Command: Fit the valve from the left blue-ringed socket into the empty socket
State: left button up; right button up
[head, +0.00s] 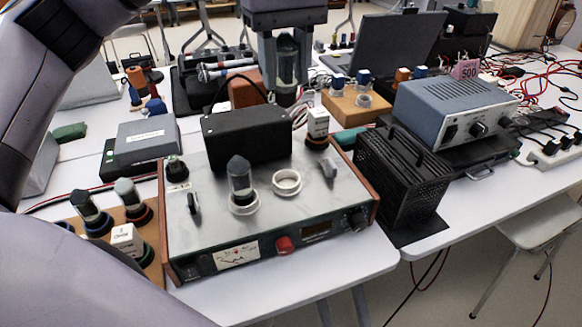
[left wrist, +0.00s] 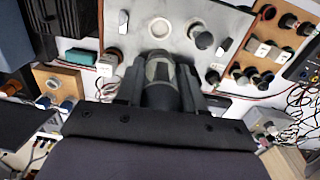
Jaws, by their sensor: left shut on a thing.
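My left gripper (head: 287,82) hangs behind the amplifier, shut on a clear glass valve (head: 288,58) with a dark base. In the left wrist view the valve (left wrist: 160,70) stands between the two fingers (left wrist: 160,90). The empty socket (head: 287,182), a white ring, is on the amplifier's grey top, also seen in the left wrist view (left wrist: 160,28). Left of it a dark-tipped valve (head: 240,180) stands in another white socket. A wooden board (head: 155,262) at lower left carries several valves in blue- and red-ringed sockets. My right gripper is out of view.
A black box (head: 247,138) stands at the back of the amplifier (head: 210,215), between my gripper and the sockets. A white-labelled part (head: 317,122) rises near its back right corner. A black vented box (head: 400,180) stands to the right. A second wooden board (head: 340,108) lies right of my gripper.

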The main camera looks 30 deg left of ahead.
aim_at(285, 92)
pick_arm(q)
notch_tip(285, 92, down, 16)
jog(key=shift+f+b, duration=0.1)
jog(key=shift+b, duration=0.55)
jog(key=shift+f+b, duration=0.35)
jog(key=shift+f, duration=0.05)
jog(key=o, duration=1.1)
jog(key=shift+c, duration=0.2)
jog(key=shift+r, duration=0.1)
jog(key=shift+r+p, duration=0.25)
jog(key=shift+p, duration=0.05)
notch_tip(285, 92, up, 12)
jog(key=shift+r+p, duration=0.1)
jog(key=shift+p, duration=0.5)
jog(key=shift+a, duration=0.1)
